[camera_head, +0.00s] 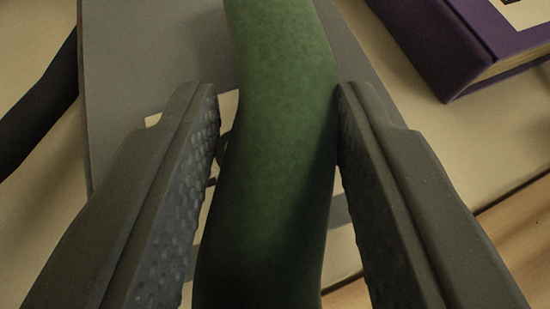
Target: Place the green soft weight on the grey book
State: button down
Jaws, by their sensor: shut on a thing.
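The green soft weight (275,130) is a long, slightly bent roll that runs from the top edge to the bottom of the view. My gripper (278,105) has one finger on each side of it and is shut on it. The right finger touches the weight; a narrow gap shows beside the left fingertip. The grey book (120,75) lies behind and below the weight, with a pale label on its cover partly hidden by the weight and my fingers. I cannot tell whether the weight touches the book.
A purple book (425,45) lies at the top right, close to the grey book. A dark long object (40,110) lies at the left edge. The pale surface (490,150) shows between them, and a wooden edge (520,235) is at the lower right.

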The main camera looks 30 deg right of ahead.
jog(key=shift+f, duration=0.35)
jog(key=shift+f, duration=0.1)
jog(key=c, duration=1)
grip_release()
jog(key=shift+b+v, duration=0.4)
jog(key=shift+v, duration=0.65)
jog(key=shift+s+a+r, duration=0.2)
jog(key=shift+s+r, duration=0.05)
jog(key=shift+p+v, duration=0.8)
jog(key=shift+v, duration=3.85)
